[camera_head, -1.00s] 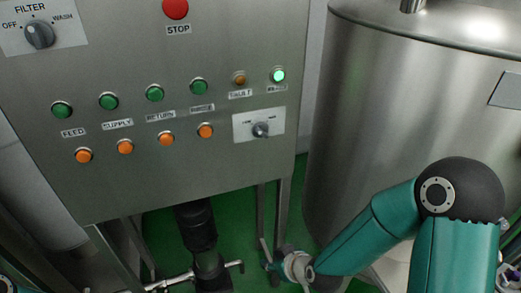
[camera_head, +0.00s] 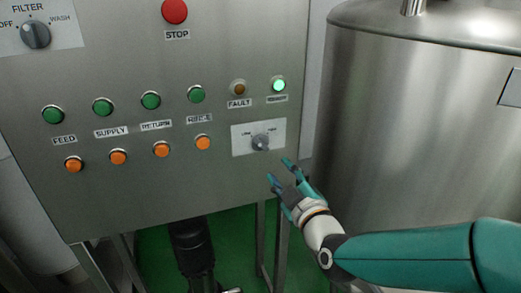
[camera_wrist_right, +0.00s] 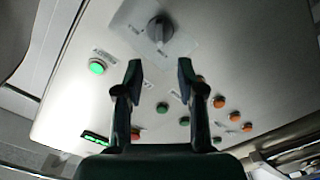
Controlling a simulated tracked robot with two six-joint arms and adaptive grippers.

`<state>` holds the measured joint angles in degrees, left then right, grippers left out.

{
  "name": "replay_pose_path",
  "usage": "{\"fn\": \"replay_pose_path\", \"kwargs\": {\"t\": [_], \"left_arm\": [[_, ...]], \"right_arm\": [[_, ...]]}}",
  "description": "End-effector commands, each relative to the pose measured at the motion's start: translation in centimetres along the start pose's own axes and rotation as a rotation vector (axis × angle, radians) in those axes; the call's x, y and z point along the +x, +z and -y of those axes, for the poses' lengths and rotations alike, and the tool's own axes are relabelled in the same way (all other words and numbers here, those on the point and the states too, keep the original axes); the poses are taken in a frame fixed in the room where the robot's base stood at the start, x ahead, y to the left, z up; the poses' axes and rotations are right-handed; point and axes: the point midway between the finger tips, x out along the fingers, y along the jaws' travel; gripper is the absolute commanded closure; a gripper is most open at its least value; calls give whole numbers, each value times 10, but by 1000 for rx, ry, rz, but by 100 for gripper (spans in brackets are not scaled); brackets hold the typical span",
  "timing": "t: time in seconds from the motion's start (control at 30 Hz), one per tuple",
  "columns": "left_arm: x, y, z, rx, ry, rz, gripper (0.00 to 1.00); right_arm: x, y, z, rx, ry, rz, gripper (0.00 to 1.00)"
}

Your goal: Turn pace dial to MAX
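The pace dial (camera_head: 260,142) is a small grey knob on a white plate at the lower right of the steel panel. Its pointer direction is too small to tell. In the right wrist view the dial (camera_wrist_right: 160,30) stands ahead of my fingers, at the top of the picture. My right gripper (camera_head: 279,171) is open and empty, just below and right of the dial and apart from it. In the right wrist view its two fingers (camera_wrist_right: 160,75) are spread with a clear gap. My left gripper is not in view.
The steel panel (camera_head: 120,200) carries green buttons, orange buttons, a red STOP button (camera_head: 174,11) and a FILTER dial (camera_head: 36,35). A green lamp (camera_head: 278,84) is lit above the pace dial. A large steel tank (camera_head: 400,120) stands to the right.

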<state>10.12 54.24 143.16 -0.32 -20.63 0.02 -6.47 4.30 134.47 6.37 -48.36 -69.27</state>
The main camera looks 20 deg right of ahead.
Motion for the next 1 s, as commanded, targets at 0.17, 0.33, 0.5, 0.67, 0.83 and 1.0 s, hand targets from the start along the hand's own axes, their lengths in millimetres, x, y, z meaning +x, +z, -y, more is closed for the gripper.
{"fn": "replay_pose_path", "kwargs": {"t": [0.17,0.33,0.5,0.67,0.83,1.0], "left_arm": [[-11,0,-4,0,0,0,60],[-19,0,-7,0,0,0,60],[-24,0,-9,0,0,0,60],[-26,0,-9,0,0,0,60],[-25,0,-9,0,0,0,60],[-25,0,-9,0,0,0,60]], "right_arm": [[41,-2,-1,1,-2,1,61],[74,-2,0,0,-3,0,61],[96,-2,0,1,-2,-1,61],[105,-1,1,1,-3,-1,61],[106,-1,2,1,-3,-1,61],[106,-1,2,1,-3,-2,71]]}}
